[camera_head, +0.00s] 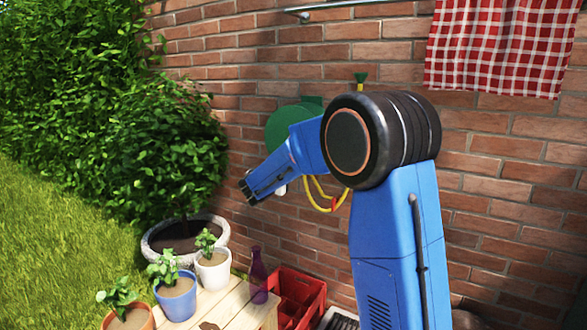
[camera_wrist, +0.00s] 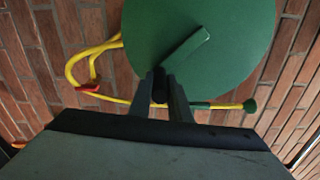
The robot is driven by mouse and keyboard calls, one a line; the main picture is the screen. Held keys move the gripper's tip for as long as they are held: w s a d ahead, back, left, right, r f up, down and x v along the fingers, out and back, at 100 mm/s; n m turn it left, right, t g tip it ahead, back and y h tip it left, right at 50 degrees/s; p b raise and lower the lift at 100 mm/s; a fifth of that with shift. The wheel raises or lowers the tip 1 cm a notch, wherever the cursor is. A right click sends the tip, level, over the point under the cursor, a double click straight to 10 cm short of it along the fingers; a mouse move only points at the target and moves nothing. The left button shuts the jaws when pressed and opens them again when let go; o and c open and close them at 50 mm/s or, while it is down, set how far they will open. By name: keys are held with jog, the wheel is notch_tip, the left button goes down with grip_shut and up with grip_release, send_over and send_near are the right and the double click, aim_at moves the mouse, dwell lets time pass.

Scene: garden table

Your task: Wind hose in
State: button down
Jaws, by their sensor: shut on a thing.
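The green hose reel (camera_head: 283,128) is fixed to the brick wall, partly hidden by my arm. In the wrist view its round green disc (camera_wrist: 232,38) fills the top, with a green crank arm (camera_wrist: 188,50) across its face. My gripper (camera_wrist: 160,92) is shut on the dark crank knob (camera_wrist: 159,84) at the lower end of that arm. The yellow hose (camera_head: 318,194) hangs in a loop below the reel. It also shows left of the disc in the wrist view (camera_wrist: 75,62), with a red piece (camera_wrist: 88,88) on it. A green nozzle (camera_wrist: 249,105) lies to the right.
A wooden table (camera_head: 235,308) at the lower left holds several potted plants and a purple bottle (camera_head: 258,275). A red crate (camera_head: 297,297) stands beside it. A large planter (camera_head: 222,240) stands by the hedge. A checked cloth (camera_head: 500,45) hangs at the upper right.

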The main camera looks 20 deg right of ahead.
notch_tip(320, 180, up, 6)
jog(key=s+d+n, duration=0.1)
jog(key=s, duration=0.1)
jog(key=shift+d, duration=0.25)
dwell(0.3)
jog(key=shift+n, duration=0.3)
jog(key=c, duration=1.6)
grip_release()
jog(key=shift+c, duration=0.2)
jog(key=v, duration=1.7)
jog(key=shift+s, duration=0.2)
